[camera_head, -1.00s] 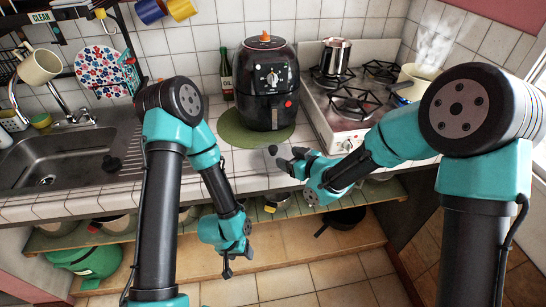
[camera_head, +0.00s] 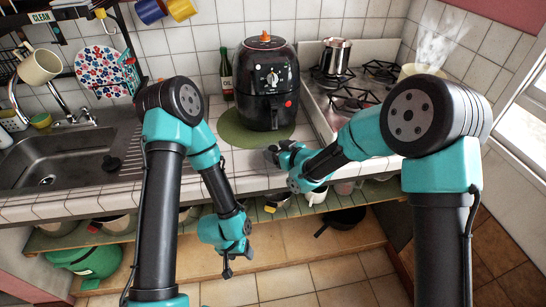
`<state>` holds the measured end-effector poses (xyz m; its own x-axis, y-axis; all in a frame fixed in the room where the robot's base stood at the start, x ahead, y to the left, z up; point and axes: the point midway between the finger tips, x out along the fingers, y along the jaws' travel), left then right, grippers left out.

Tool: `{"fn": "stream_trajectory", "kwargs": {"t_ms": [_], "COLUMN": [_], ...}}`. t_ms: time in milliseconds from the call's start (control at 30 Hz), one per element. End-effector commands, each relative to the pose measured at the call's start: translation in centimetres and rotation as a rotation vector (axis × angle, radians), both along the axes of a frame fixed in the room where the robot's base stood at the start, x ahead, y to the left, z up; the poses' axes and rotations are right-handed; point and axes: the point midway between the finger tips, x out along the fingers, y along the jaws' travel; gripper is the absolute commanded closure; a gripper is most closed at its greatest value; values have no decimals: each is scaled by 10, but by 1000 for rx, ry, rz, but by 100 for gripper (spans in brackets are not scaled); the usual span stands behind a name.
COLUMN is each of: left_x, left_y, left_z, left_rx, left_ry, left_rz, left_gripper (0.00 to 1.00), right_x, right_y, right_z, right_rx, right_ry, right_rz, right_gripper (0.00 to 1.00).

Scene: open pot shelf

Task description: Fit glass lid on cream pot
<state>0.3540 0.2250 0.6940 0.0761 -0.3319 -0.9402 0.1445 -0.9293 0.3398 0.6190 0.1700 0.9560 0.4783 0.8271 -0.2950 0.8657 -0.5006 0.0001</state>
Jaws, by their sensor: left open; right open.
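A cream-coloured pot (camera_head: 409,71) with steam above it stands at the right of the stove, mostly hidden behind my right arm. More light-coloured pots (camera_head: 117,225) sit on the open shelf under the counter, partly cut off by the counter edge. I cannot make out a glass lid in this view. My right gripper (camera_head: 272,153) is open and empty, over the front of the counter below the air fryer. My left gripper (camera_head: 227,272) is open and empty, pointing down in front of the lower shelf.
A black air fryer (camera_head: 265,85) stands on a green mat (camera_head: 232,131). A steel pot (camera_head: 336,57) is on the stove (camera_head: 322,98). A black pan (camera_head: 346,218) and a green pot (camera_head: 88,260) are low down by the shelf. The sink (camera_head: 60,160) is at left.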

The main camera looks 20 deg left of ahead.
Motion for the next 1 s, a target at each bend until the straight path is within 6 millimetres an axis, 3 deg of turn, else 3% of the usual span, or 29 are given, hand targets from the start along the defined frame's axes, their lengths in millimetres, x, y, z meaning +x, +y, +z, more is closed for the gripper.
{"fn": "stream_trajectory", "kwargs": {"t_ms": [500, 1000], "left_x": [0, 0], "left_y": [0, 0], "left_z": [0, 0], "left_rx": [0, 0], "left_ry": [0, 0], "left_rz": [0, 0], "left_gripper": [39, 39], "right_x": [1, 1], "right_y": [2, 2], "right_z": [-1, -1], "right_rx": [-1, -1], "right_ry": [0, 0], "right_rz": [-1, -1], "right_gripper": [35, 83]}}
